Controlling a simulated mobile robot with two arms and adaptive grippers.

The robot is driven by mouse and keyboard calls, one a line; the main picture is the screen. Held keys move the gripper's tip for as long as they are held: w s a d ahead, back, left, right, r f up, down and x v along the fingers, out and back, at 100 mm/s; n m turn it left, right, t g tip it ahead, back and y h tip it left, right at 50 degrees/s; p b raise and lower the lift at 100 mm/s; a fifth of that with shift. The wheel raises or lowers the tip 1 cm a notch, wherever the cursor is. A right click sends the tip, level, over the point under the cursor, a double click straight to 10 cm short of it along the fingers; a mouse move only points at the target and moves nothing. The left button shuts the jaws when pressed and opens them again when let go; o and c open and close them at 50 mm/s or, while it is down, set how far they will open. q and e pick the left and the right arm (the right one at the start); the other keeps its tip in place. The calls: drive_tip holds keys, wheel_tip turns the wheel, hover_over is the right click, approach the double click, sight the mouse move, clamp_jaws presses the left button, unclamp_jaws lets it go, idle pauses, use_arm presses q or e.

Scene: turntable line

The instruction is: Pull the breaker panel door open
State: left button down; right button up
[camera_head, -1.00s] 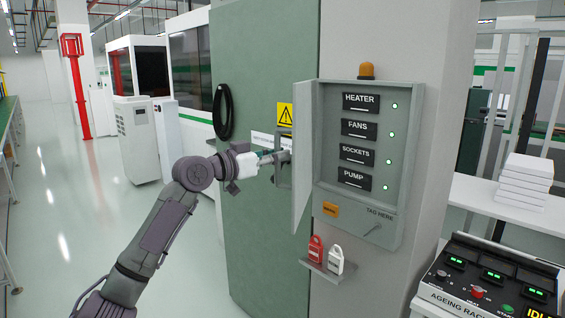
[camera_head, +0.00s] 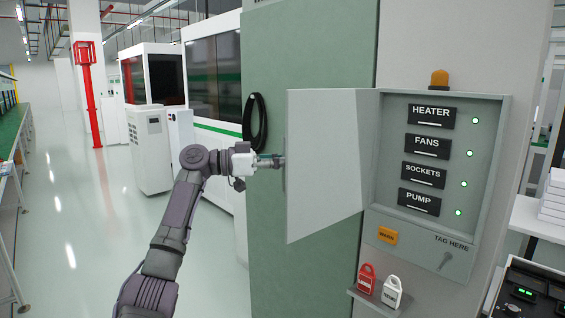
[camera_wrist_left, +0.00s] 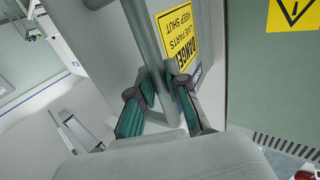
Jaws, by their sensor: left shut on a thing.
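The grey breaker panel (camera_head: 501,170) is on the pillar at the right of the head view. Its door (camera_head: 325,165) stands wide open, hinged on the panel's left side and swung out to the left, its inner face showing. Inside are switches labelled HEATER, FANS, SOCKETS and PUMP, with green lights. My left gripper (camera_head: 277,162) is at the door's free edge. In the left wrist view its fingers (camera_wrist_left: 165,100) are closed around the door's grey bar handle (camera_wrist_left: 146,32), beside a yellow DANGER label (camera_wrist_left: 178,38). My right gripper is not in view.
A black control console (camera_head: 525,295) is at the lower right. A coiled black hose (camera_head: 258,120) hangs at left. The floor (camera_head: 80,220) at left is clear.

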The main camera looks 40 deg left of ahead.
use_arm(q)
drive_tip(key=shift+a+f, duration=0.1)
idle(0.3)
drive_tip(key=c, duration=1.1)
unclamp_jaws()
drive_tip(key=shift+w, duration=0.15)
drive_tip(key=shift+c, duration=0.2)
drive_tip(key=v, duration=1.2)
